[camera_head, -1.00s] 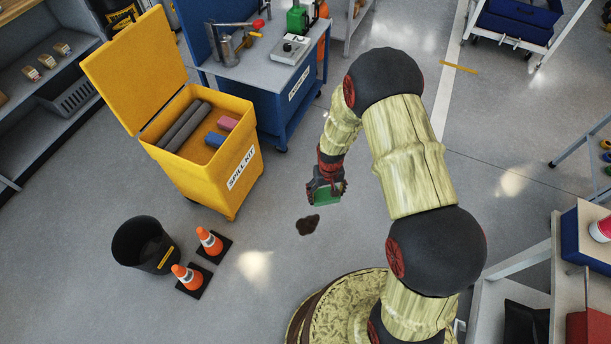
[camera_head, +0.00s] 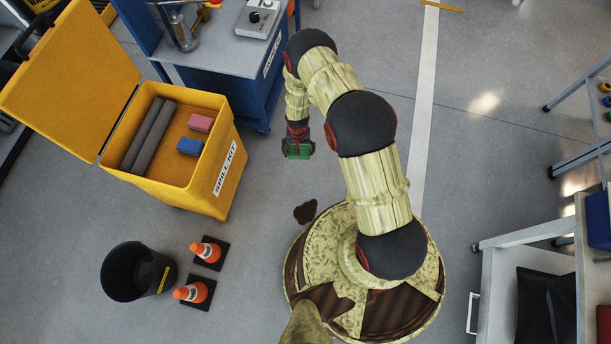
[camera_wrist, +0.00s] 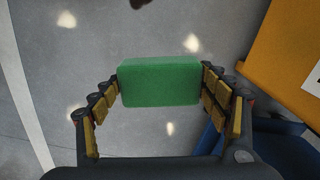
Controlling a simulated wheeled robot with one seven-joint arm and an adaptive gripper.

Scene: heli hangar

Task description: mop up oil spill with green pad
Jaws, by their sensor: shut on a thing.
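The green pad (camera_wrist: 160,82) is held between the fingers of my gripper (camera_wrist: 160,88) in the wrist view. In the head view the pad (camera_head: 297,151) shows at the tip of my gripper (camera_head: 298,146), above the floor. The oil spill (camera_head: 305,211) is a small dark brown patch on the grey floor, below the gripper in the head picture and near my base. The pad is apart from it. Part of a dark patch (camera_wrist: 139,3) shows at the top edge of the wrist view.
The yellow spill kit bin (camera_head: 205,199) stands open at left, holding grey rolls, a pink block and a blue block. A blue workbench (camera_head: 245,100) is behind. Floor around the spill is clear.

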